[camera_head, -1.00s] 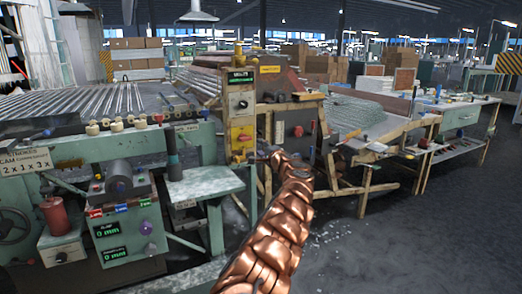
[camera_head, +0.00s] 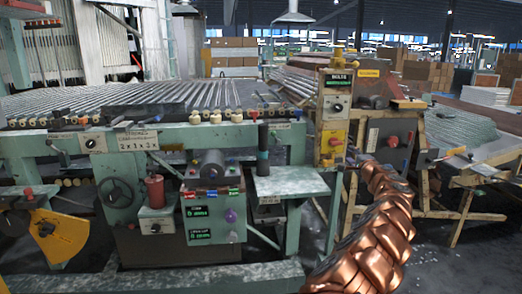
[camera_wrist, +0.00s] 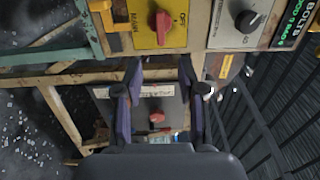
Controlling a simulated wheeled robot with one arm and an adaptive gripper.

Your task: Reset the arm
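My gripper (camera_wrist: 160,68) shows in the wrist view with its two dark fingers spread apart. Nothing is held between them. A grey panel with a red knob (camera_wrist: 157,117) shows beyond the gap between the fingers. In the head view my copper-coloured arm reaches up from the bottom right towards the control post (camera_head: 337,108). The gripper itself cannot be made out there.
A green machine bench (camera_head: 100,145) with metal rollers fills the left and middle. A small grey shelf (camera_head: 290,182) juts out left of my arm. A wooden-framed table (camera_head: 455,128) stands at the right. Dark floor (camera_head: 480,260) is open at lower right.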

